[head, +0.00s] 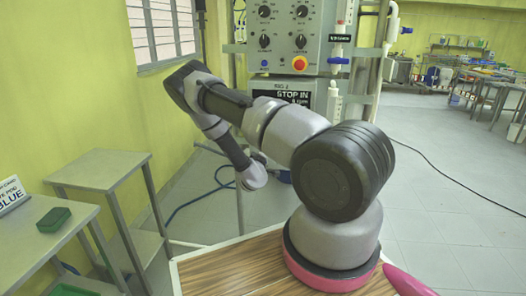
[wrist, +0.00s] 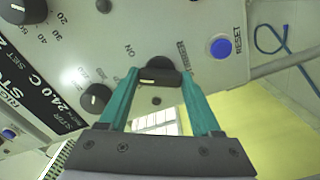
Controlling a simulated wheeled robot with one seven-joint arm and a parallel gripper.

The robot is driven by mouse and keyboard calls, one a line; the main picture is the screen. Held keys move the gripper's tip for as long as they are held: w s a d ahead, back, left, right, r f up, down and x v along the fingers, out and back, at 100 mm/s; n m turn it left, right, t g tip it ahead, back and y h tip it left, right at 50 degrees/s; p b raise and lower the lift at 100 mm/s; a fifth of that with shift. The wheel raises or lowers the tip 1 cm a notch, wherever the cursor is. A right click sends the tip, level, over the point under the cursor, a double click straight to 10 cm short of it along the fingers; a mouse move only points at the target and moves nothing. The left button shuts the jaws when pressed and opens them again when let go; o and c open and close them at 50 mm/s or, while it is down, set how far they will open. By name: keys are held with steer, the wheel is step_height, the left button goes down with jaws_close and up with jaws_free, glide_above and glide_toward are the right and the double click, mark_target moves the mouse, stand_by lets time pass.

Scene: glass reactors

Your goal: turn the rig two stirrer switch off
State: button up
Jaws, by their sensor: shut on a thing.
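In the wrist view, a black rotary switch (wrist: 158,77) with a pale pointer mark sits on a light grey panel (wrist: 165,25), with ON printed at its left and a label, hard to read, at its right. My gripper (wrist: 160,78) has its teal fingers on either side of this switch and is shut on it. The rig two display (wrist: 38,80) shows at the left of this view. In the head view the rig two display (head: 284,97) stands below an upper panel, partly behind my arm. My gripper cannot be made out there.
A blue RESET button (wrist: 221,47) lies right of the switch and a black dial (wrist: 96,97) lies left of it. In the head view the upper panel (head: 281,54) has several dials and a red stop button (head: 299,63). A metal side table (head: 100,168) stands at the left.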

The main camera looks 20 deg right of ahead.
steer(key=n, duration=0.5)
steer(key=shift+n, duration=0.5)
steer(key=o, duration=1.4)
steer(key=shift+s, duration=0.15)
steer(key=v, duration=1)
steer(key=shift+s+a, duration=0.25)
